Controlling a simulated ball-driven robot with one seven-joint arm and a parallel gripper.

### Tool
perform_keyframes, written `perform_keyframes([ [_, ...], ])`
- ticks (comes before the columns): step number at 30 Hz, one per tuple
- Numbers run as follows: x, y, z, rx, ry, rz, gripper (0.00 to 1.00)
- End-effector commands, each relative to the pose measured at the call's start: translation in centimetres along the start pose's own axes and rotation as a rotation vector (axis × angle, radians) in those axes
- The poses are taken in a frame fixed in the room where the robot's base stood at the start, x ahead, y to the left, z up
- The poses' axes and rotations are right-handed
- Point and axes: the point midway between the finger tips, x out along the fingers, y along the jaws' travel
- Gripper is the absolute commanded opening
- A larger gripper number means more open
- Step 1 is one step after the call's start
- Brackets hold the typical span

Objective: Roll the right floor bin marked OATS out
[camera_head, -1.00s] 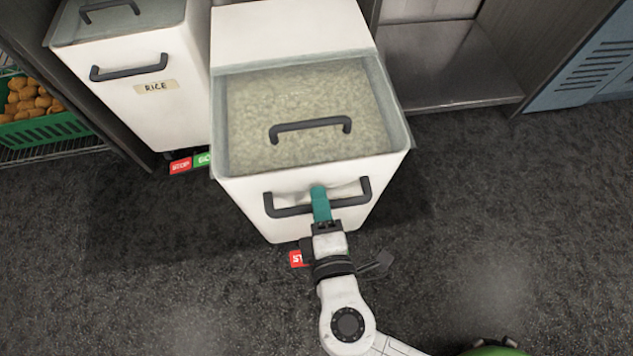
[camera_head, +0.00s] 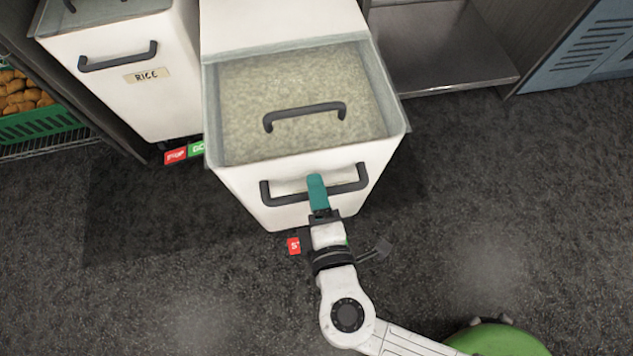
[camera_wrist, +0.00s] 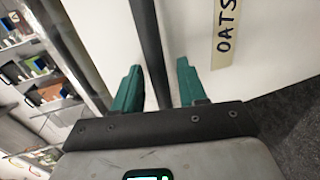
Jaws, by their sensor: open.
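The OATS bin (camera_head: 240,190) is a white floor bin with a clear lid over pale grain. It stands out on the dark floor, in front of the shelf bay. Its OATS label (camera_wrist: 226,32) shows in the wrist view and is hidden in the head view. My gripper (camera_head: 316,182) is at the dark front handle (camera_head: 350,182). In the wrist view its teal fingers (camera_wrist: 160,85) stand apart, one on each side of the handle bar (camera_wrist: 152,50). I cannot tell whether either finger touches the bar.
The RICE bin (camera_head: 180,90) stands at left under the counter, with red STOP (camera_head: 175,155) and green GO (camera_head: 197,149) tags at its foot. A green crate (camera_head: 40,125) is far left. A blue cabinet (camera_head: 580,60) is at right. The floor (camera_head: 450,190) at right is clear.

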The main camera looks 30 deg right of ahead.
Motion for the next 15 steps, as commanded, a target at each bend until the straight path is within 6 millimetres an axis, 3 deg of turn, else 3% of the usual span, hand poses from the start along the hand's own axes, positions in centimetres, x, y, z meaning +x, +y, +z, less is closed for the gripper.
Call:
perform_keyframes([
  [15, -8.9, 0.1, 0.0, -0.002, 0.002, -0.003, 0.42],
])
